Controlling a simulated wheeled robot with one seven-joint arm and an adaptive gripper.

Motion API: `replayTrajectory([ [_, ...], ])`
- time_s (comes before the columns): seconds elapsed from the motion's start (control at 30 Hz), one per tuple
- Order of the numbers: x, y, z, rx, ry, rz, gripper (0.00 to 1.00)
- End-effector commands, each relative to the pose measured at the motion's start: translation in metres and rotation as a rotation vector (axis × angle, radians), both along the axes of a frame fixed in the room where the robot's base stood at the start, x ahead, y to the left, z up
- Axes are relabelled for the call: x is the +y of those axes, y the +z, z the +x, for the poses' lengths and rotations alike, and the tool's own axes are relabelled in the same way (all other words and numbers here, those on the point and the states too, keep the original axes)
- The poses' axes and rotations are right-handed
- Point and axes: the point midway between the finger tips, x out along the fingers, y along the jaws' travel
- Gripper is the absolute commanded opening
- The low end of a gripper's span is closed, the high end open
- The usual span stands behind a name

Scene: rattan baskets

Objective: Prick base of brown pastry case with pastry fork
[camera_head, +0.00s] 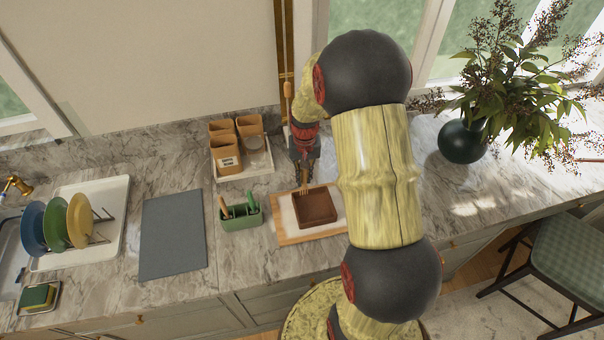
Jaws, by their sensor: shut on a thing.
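The brown pastry case (317,207) is a square, open, shallow box. It sits on a white sheet on a wooden board (292,238) on the marble counter. My gripper (305,172) points down just behind the case, shut on the pastry fork (304,189). The fork's pale tines point down at the back left part of the case. I cannot tell whether the tines touch its base. My arm covers the right part of the board, and the gripper hides part of the fork.
A green caddy (240,217) with utensils stands left of the board. Behind it, a tray (245,176) holds brown canisters (227,155). A grey mat (172,234), a plate rack (93,232) and a sponge (37,297) lie further left. A dark vase (462,141) stands right.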

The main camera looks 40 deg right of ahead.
Motion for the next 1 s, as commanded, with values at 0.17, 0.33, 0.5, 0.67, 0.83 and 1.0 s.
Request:
replayTrajectory([
  [0.17, 0.0, -0.017, 0.0, 0.001, 0.0, 0.001, 0.0],
  [0.33, 0.0, -0.035, 0.0, 0.002, 0.0, 0.001, 0.0],
  [0.5, 0.0, -0.05, 0.0, 0.001, 0.0, 0.001, 0.0],
  [0.67, 0.0, -0.054, 0.0, 0.001, 0.0, 0.001, 0.0],
  [0.83, 0.0, -0.054, 0.0, 0.0, 0.0, 0.0, 0.0],
  [1.0, 0.0, -0.054, 0.0, 0.0, 0.0, 0.0, 0.0],
])
